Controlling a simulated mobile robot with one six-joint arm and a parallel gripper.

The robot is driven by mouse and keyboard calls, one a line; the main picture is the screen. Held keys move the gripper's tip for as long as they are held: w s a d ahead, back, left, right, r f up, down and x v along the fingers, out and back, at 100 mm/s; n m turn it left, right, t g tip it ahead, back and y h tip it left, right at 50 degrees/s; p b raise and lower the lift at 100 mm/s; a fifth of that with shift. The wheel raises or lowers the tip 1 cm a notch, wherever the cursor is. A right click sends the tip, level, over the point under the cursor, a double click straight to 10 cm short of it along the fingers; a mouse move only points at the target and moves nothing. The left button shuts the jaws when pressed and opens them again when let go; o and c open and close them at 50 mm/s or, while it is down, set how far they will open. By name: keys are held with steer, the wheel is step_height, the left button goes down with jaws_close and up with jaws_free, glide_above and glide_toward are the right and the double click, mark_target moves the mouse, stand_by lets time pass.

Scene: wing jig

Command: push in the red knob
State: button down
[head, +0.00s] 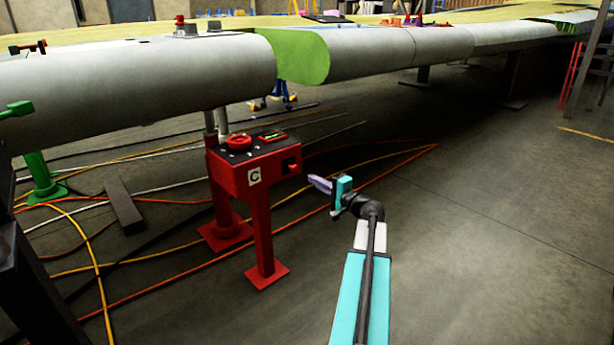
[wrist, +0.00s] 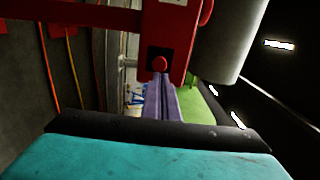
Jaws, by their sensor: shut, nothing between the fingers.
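The red knob (wrist: 159,64) sits in a dark square recess on the end face of the red box (head: 228,174). In the head view the knob (head: 292,168) shows small on the box's right side. My gripper (head: 310,179) is shut and empty, with its grey-purple fingers pointing left at that face, a little apart from it in the head view. In the wrist view the fingertips (wrist: 161,78) appear just below the knob. I cannot tell from that view whether they touch it.
The box stands on red legs with foot plates (head: 266,276) and has a red ring (head: 239,142) on top. A large grey wing (head: 140,85) runs above and behind it. Orange and yellow cables (head: 340,205) lie on the floor.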

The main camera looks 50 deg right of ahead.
steer(key=s+a+p, duration=0.1)
steer(key=s, duration=0.5)
steer(key=shift+s, duration=0.35)
